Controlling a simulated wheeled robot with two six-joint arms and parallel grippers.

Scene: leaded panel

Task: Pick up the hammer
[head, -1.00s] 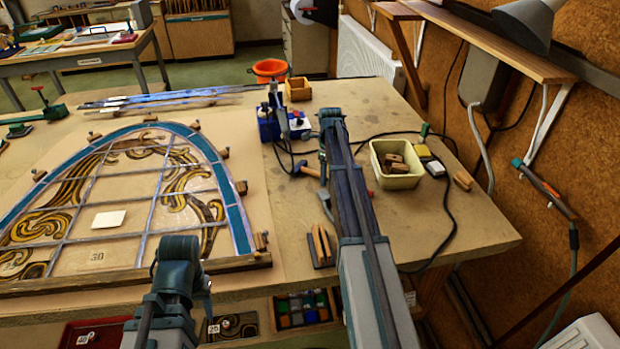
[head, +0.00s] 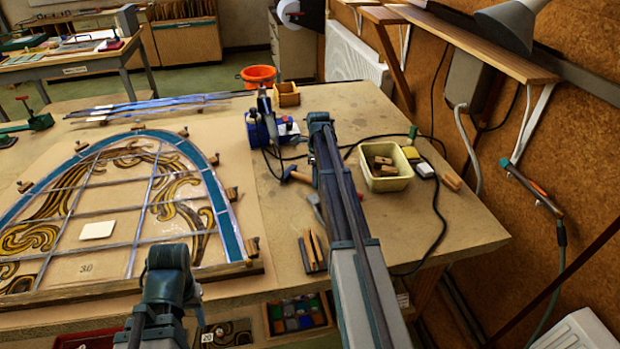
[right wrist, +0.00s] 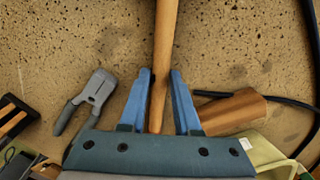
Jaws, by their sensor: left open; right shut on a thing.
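The hammer's head (head: 289,173) shows in the head view on the bench, just left of my right arm; the arm hides most of its handle. In the right wrist view the wooden hammer handle (right wrist: 167,50) runs between the blue fingers of my right gripper (right wrist: 159,88), which is shut on it. I cannot tell whether the hammer is clear of the bench top. My left arm reaches in over the front of the leaded panel in the head view, but its fingers are hidden.
The leaded panel (head: 97,230) fills the bench's left side. A cream tub (head: 385,183) with wooden blocks stands right of my right arm, near a black cable. A blue soldering station (head: 262,133) stands behind the hammer. Grey pliers (right wrist: 97,90) and a wooden piece (right wrist: 230,110) lie close to my gripper.

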